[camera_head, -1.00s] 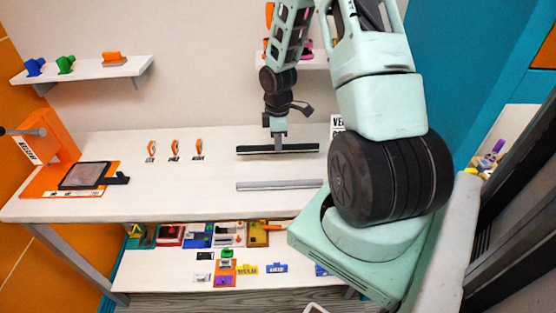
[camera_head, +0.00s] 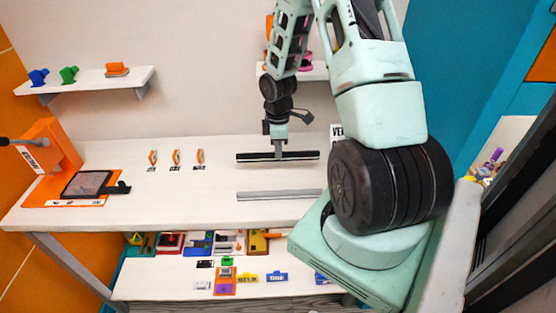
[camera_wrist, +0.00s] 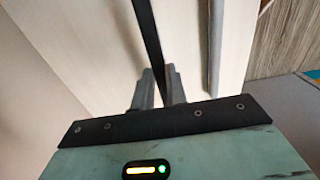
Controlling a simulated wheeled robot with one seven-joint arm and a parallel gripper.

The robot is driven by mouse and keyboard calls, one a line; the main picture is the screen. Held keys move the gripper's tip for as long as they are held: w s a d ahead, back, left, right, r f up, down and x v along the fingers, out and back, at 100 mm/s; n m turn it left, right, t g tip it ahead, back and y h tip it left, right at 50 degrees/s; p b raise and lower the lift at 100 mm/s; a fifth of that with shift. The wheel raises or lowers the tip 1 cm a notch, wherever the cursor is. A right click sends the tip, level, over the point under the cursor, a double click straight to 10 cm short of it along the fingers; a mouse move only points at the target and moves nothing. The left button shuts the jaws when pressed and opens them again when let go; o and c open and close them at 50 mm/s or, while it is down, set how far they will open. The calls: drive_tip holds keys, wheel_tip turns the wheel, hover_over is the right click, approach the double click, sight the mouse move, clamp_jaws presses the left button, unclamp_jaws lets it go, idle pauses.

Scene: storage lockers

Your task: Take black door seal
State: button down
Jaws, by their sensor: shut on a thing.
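The black door seal (camera_head: 300,155) is a long thin dark strip with a pale line along it. It lies level at the back of the white table, or just above it; I cannot tell which. My gripper (camera_head: 278,153) points down onto the middle of the strip. In the wrist view, my gripper (camera_wrist: 160,88) has its two grey fingers on either side of the black seal (camera_wrist: 148,30), shut on it. A second strip, a grey seal (camera_head: 280,195), lies parallel nearer the table's front edge. It also shows in the wrist view (camera_wrist: 216,40).
The white table (camera_head: 180,205) is clear at its middle front. Small orange clips (camera_head: 175,158) stand left of the seal. An orange device (camera_head: 52,150) is at the far left. A lower shelf (camera_head: 160,285) holds several coloured items. A wall shelf (camera_head: 85,84) is at upper left.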

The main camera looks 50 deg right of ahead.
drive_tip(key=shift+s+a+b, duration=0.3)
drive_tip(key=shift+s+a, duration=1.15)
drive_tip(key=shift+a, duration=0.25)
